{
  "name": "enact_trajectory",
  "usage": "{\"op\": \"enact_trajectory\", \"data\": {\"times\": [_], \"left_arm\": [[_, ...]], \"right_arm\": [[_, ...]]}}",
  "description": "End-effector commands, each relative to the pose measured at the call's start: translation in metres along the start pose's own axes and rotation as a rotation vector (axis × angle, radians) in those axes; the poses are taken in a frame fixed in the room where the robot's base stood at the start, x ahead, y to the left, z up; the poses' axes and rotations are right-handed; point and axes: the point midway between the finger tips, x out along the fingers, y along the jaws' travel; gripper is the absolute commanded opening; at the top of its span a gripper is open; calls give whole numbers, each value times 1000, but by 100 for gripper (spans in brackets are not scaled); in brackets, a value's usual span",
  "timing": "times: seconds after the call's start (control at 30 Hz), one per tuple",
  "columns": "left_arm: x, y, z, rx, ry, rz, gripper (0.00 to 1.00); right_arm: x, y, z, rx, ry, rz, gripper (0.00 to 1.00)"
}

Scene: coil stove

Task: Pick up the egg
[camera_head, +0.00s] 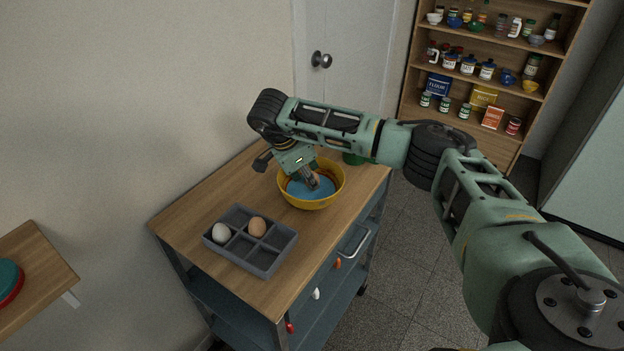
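A grey egg tray (236,258) with several compartments sits on the wooden top of a cart. A white egg (220,232) lies in its left compartment and a brown egg (257,227) in a compartment at the back. A yellow bowl (336,193) with a blue inside stands behind and to the right of the tray. My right arm comes in from the right, and its gripper (313,182) points down into the bowl. A small brownish patch shows at the fingertips; I cannot tell whether it is something held. My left gripper is not in view.
The cart top (185,215) is bare to the left of the tray. A green object (353,158) stands behind the bowl, partly hidden by my arm. A drawer handle (355,245) sticks out of the cart's side. A stocked shelf (475,85) stands at the back right.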

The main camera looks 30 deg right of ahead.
Motion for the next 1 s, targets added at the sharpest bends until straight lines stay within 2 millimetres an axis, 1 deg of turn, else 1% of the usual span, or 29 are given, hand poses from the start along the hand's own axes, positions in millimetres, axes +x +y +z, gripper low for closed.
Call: {"op": "enact_trajectory", "data": {"times": [0.03, 0.1, 0.2, 0.47, 0.87, 1.0], "left_arm": [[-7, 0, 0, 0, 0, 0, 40], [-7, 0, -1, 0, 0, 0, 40], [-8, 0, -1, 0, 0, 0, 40], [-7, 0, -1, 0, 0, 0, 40], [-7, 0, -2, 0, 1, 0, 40], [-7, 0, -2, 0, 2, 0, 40]], "right_arm": [[7, 2, -3, 1, 2, 5, 34], [17, 1, -2, 1, 1, 3, 34], [26, 1, -1, 1, 0, 3, 34], [32, 3, 0, -3, 2, 7, 34], [33, 4, 1, -5, 1, 10, 1], [33, 4, 1, -5, 0, 10, 0]]}}
